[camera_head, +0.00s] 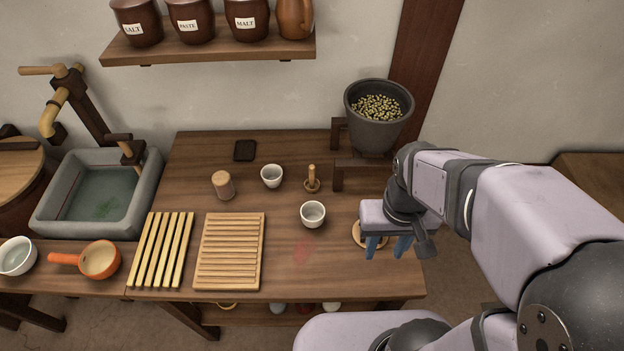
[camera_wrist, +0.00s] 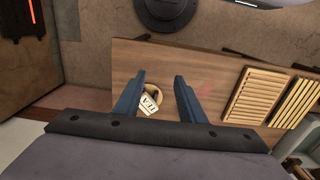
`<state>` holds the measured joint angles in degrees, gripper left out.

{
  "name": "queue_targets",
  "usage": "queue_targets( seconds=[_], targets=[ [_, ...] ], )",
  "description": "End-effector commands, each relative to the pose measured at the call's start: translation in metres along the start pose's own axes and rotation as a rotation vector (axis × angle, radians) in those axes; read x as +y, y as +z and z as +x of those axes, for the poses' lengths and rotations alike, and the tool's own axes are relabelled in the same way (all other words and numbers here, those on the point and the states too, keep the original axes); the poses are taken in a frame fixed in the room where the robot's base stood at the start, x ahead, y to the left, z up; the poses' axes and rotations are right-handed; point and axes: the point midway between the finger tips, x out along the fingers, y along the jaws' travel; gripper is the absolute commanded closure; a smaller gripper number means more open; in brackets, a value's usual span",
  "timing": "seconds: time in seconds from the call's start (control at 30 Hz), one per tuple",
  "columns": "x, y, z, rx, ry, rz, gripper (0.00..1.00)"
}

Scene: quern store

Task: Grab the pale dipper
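I cannot tell for certain which thing is the pale dipper. An orange long-handled pan with a tan inside (camera_head: 99,260) lies at the far left. My gripper (camera_head: 387,252) is at the table's right end, fingers pointing down, open and empty. It is over a round light-wood thing (camera_head: 369,236), partly hidden by the gripper. In the wrist view, a round thing with a white lettered label (camera_wrist: 151,101) shows between the spread fingers.
Slatted racks (camera_head: 230,250) (camera_head: 161,249) lie front left. A grey pot of grain (camera_head: 379,112) stands back right; a stone sink (camera_head: 98,190) is left.

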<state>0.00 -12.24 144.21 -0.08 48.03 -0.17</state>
Motion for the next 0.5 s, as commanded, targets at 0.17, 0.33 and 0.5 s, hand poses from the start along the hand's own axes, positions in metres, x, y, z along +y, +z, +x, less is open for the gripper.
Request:
queue_targets(
  seconds=[0.17, 0.33, 0.5],
  targets=[
    [0.000, -0.003, -0.023, 0.004, 0.005, -0.017, 0.63],
    [0.005, -0.025, -0.009, -0.009, 0.087, -0.250, 0.63],
    [0.007, -0.057, 0.002, -0.026, 0.196, -0.532, 0.63]
  ],
)
